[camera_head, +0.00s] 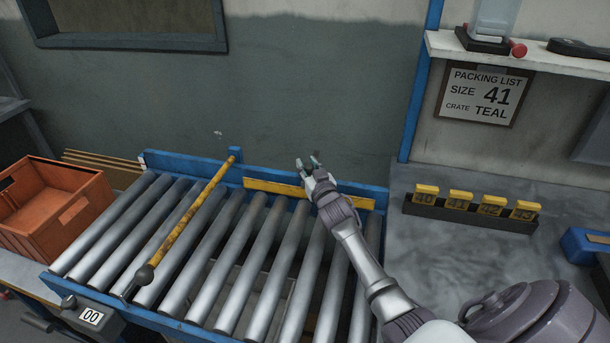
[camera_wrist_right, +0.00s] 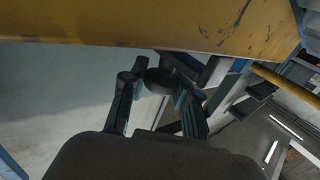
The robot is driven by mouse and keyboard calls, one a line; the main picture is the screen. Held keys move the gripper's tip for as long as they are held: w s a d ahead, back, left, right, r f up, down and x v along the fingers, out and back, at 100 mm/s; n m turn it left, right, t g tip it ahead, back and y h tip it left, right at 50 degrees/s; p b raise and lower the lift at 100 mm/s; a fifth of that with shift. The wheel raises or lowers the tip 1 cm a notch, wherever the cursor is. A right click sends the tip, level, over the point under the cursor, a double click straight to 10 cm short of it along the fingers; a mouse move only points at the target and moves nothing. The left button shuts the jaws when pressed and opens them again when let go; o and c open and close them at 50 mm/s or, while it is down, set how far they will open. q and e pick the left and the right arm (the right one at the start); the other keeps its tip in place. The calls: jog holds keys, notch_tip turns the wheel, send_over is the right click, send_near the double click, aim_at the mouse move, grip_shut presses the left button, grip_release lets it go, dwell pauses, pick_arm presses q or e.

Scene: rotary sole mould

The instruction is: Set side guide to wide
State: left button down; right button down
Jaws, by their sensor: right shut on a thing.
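The side guide (camera_head: 262,187) seems to be the yellow plate along the far blue rail of the roller conveyor. In the right wrist view a wide yellow plate (camera_wrist_right: 150,25) fills the top. My right gripper (camera_head: 311,165) is at the far rail, over the plate's middle. In the wrist view it (camera_wrist_right: 158,85) is shut on a dark round knob (camera_wrist_right: 160,78) close below the plate. In the head view the gripper mostly hides the knob. My left gripper is not in view.
A diagonal yellow bar (camera_head: 190,222) with a dark ball knob crosses the rollers (camera_head: 245,250). An orange crate (camera_head: 75,210) stands at left, numbered yellow blocks (camera_head: 460,199) at right. A packing list (camera_head: 482,93) reads size 41, crate teal. A counter box (camera_head: 90,317) reads 00.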

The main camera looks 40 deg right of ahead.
jog(key=c, duration=1.2)
grip_release()
jog(key=shift+d+r, duration=0.15)
jog(key=shift+r, duration=0.05)
jog(key=shift+c, duration=0.2)
jog(key=o, duration=0.4)
jog(key=shift+w+f, duration=0.15)
jog(key=shift+f, duration=0.05)
jog(key=shift+s, duration=0.25)
jog(key=v, duration=1.1)
jog(key=shift+s, duration=0.3)
jog(key=shift+r, duration=0.1)
